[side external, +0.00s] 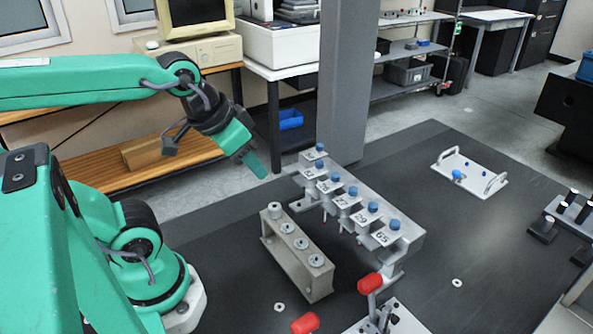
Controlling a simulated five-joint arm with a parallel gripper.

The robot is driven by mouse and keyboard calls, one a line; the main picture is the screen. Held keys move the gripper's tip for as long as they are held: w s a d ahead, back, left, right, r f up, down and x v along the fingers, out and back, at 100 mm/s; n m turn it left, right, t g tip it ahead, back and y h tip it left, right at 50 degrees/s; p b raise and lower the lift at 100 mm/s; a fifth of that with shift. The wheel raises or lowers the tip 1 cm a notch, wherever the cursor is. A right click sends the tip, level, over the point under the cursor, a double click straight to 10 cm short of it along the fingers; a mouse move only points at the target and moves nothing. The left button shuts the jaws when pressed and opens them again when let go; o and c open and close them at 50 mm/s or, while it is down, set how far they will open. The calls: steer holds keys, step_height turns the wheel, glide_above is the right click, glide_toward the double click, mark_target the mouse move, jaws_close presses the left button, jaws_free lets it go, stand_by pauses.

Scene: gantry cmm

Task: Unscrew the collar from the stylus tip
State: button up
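My gripper (213,160) is in the upper left of the side external view, above the table's far left edge. Its two fingers are spread wide apart with nothing between them. A light grey rack (410,232) holds several blue-topped styli in numbered slots, with thin stems hanging below. A red-handled clamp fixture (371,283) is at the bottom, partly cut off. I cannot tell which piece is the stylus tip with the collar.
A white tray (475,180) with two handles and small blue pieces lies at the back right. Small white washers lie on the dark table (440,255). A grey column (345,80) rises behind the rack. Dark blocks with posts (543,230) stand at the right.

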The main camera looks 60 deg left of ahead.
steer(key=shift+o, duration=0.2)
steer(key=o, duration=0.3)
steer(key=m+g, duration=0.2)
steer(key=g, duration=0.4)
glide_above(275, 206)
steer(key=shift+f, duration=3.55)
steer(key=shift+f, duration=0.1)
steer(key=shift+f, duration=3.8)
